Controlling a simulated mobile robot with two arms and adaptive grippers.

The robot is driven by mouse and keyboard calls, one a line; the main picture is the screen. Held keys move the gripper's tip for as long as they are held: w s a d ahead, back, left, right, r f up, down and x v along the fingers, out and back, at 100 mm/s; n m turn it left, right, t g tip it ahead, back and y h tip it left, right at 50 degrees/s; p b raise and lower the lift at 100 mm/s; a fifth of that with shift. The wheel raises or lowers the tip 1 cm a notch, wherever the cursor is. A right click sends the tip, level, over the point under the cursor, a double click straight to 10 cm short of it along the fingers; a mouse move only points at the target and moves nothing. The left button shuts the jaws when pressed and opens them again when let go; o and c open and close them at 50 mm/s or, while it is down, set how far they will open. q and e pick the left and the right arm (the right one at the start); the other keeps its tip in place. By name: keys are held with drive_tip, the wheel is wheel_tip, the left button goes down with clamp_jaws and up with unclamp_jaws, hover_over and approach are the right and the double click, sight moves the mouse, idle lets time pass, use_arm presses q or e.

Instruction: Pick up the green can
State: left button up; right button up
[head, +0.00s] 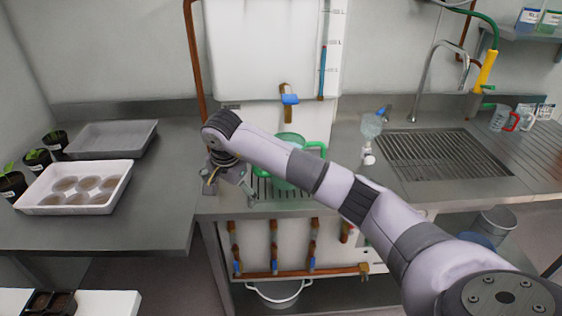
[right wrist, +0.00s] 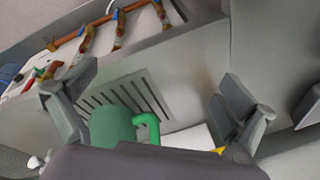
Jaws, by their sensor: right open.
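The green can (head: 289,138) stands on a slotted drain grate in the grey counter. My right arm crosses in front of it and hides its middle. Its green loop (head: 316,147) shows to the right of the arm. In the right wrist view the can (right wrist: 112,124) is low in the picture, partly hidden by my wrist, with the green loop beside it. My right gripper (head: 230,184) is open and empty, left of the can in the head view. In the right wrist view its two fingers (right wrist: 155,100) are spread wide, with the can nearer the left finger. My left gripper is in neither view.
A white tray of round dishes (head: 122,171), a grey tray (head: 150,139) and small potted plants (head: 36,158) are at the left. A clear bottle (head: 371,127) and a sink grate (head: 440,150) are at the right. Pipes with blue-handled valves (head: 313,235) run below the counter edge. The left counter front is bare.

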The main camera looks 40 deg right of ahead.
drive_tip(key=d+r+h, duration=0.3)
drive_tip(key=d+r, duration=0.1)
drive_tip(key=d, duration=0.4)
drive_tip(key=w+d+f+p, duration=0.1)
drive_tip(key=w+d+p, duration=0.1)
drive_tip(key=d, duration=0.4)
drive_tip(key=w+d+f+p, duration=0.2)
drive_tip(key=d, duration=0.3)
drive_tip(key=shift+w+d+g, duration=0.2)
drive_tip(key=shift+d+g, duration=0.15)
drive_tip(key=shift+g, duration=0.05)
drive_tip(key=shift+c, duration=0.5)
drive_tip(key=c, duration=1.6)
drive_tip(key=shift+r, duration=0.25)
drive_tip(key=shift+c, duration=0.5)
drive_tip(key=shift+d+f, duration=0.1)
drive_tip(key=shift+w+r+m+p, duration=0.1)
drive_tip(key=shift+r+m+p, duration=0.15)
drive_tip(key=shift+p, duration=0.2)
